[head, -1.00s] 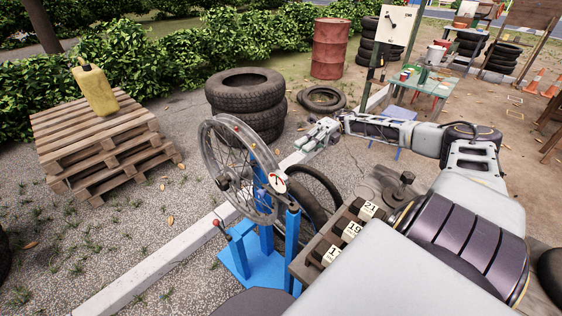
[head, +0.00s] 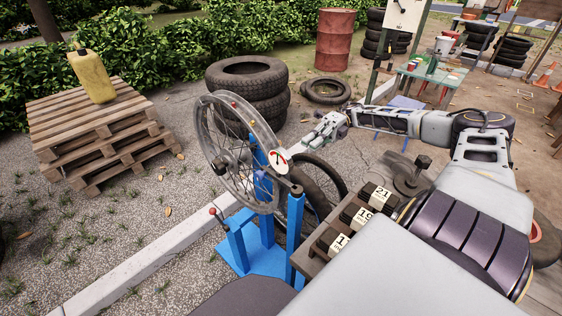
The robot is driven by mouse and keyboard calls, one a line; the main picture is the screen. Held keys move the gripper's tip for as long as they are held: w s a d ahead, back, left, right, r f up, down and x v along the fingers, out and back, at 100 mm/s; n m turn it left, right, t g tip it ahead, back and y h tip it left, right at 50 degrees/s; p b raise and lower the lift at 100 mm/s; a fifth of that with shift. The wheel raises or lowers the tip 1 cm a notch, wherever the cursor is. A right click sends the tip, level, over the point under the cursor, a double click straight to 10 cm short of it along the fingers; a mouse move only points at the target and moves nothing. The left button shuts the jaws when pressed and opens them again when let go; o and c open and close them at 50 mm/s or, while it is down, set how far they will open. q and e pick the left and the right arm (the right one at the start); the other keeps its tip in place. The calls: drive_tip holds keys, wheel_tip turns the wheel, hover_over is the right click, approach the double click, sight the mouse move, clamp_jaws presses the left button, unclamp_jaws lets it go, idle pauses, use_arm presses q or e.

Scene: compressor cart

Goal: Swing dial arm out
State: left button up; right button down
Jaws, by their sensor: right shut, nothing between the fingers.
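A blue truing stand (head: 295,232) holds an upright spoked wheel (head: 205,137). A round dial (head: 279,157) with a white and red face sits near the wheel's right rim, by the top of the stand's right post. The arm carrying the dial is mostly hidden behind the dial and post. My right gripper (head: 312,143) is shut and empty, a little above and right of the dial, apart from it. My left gripper is not in view.
A wooden rack with numbered tags (head: 365,215) stands right of the stand, beneath my right arm. A tyre (head: 325,180) leans behind the stand. Stacked tyres (head: 245,75) stand farther back. A pallet stack (head: 90,125) bears a yellow jug (head: 92,76) at left.

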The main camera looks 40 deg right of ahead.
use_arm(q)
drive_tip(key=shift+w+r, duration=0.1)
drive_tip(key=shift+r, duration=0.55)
use_arm(e)
drive_tip(key=shift+d+f, duration=0.1)
drive_tip(key=shift+f, duration=0.35)
approach(280, 168)
drive_tip(key=w+a+f, duration=0.3)
drive_tip(key=a+f, duration=0.1)
use_arm(q)
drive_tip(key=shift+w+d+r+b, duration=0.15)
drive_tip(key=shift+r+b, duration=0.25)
drive_tip(key=shift+b, duration=0.05)
use_arm(e)
drive_tip(key=shift+s+a+f, duration=0.1)
drive_tip(key=shift+a, duration=0.55)
drive_tip(key=shift+s+a, duration=0.15)
drive_tip(key=shift+a, duration=0.55)
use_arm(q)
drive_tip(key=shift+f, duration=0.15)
